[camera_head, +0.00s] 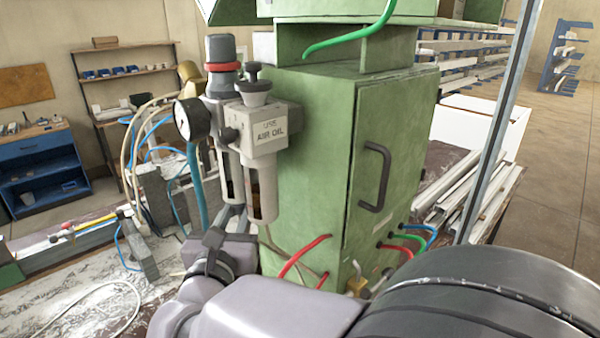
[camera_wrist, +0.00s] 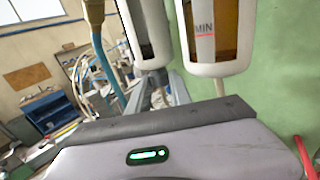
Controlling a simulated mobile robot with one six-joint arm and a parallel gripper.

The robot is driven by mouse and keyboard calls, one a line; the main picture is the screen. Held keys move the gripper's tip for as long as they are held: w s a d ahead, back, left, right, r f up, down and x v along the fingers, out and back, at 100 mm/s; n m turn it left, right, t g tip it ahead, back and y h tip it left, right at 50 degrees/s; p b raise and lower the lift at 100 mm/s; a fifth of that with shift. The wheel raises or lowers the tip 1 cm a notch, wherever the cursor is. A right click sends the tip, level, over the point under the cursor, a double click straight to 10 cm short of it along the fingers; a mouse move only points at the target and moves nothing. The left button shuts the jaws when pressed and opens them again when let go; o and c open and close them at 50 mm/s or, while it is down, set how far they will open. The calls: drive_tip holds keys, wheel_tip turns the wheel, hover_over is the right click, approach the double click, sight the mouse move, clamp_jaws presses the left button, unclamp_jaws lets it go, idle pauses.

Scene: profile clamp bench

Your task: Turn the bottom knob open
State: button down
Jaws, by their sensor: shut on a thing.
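The air unit has two pale bowls with dark sight windows. The right bowl (camera_head: 262,192) is nearer in the head view, and the left bowl (camera_head: 231,178) is partly behind it. Both also show in the wrist view, the left bowl (camera_wrist: 147,35) and the right bowl (camera_wrist: 210,40). My gripper (camera_head: 230,214) reaches up from below to the underside of the left bowl, with its grey fingers close together. The fingers also show in the wrist view (camera_wrist: 179,90). The bottom knob is hidden between the fingers, and its turn position cannot be seen.
A green cabinet (camera_head: 310,150) with a dark handle (camera_head: 376,178) stands right beside the bowls. A pressure gauge (camera_head: 191,119) and blue hose (camera_head: 194,180) are to the left. Red hoses (camera_head: 303,256) leave the cabinet low down. A metal post (camera_head: 497,125) rises at the right.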

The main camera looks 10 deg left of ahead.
drive_tip(key=shift+a+h, duration=0.1)
drive_tip(key=shift+h, duration=0.2)
drive_tip(key=m+h+p, duration=0.1)
drive_tip(key=m+h, duration=0.1)
drive_tip(key=h, duration=0.1)
drive_tip(key=shift+a+r+p, duration=0.15)
drive_tip(key=shift+p, duration=0.15)
drive_tip(key=m+h+p, duration=0.2)
drive_tip(key=h, duration=0.1)
drive_tip(key=shift+a+r+g, duration=0.15)
drive_tip(key=shift+g, duration=0.25)
drive_tip(key=m+g+h+p, duration=0.2)
drive_tip(key=m+h+p, duration=0.1)
drive_tip(key=p, duration=0.2)
drive_tip(key=m+g+h+p, duration=0.3)
drive_tip(key=p, duration=0.2)
drive_tip(key=m+g+h+p, duration=0.2)
drive_tip(key=g+h+p, duration=0.1)
drive_tip(key=h+p, duration=0.1)
drive_tip(key=shift+w+a+f+m+p, duration=0.35)
drive_tip(key=shift+w+a+m+p, duration=0.05)
drive_tip(key=shift+p, duration=0.05)
drive_tip(key=shift+g, duration=0.5)
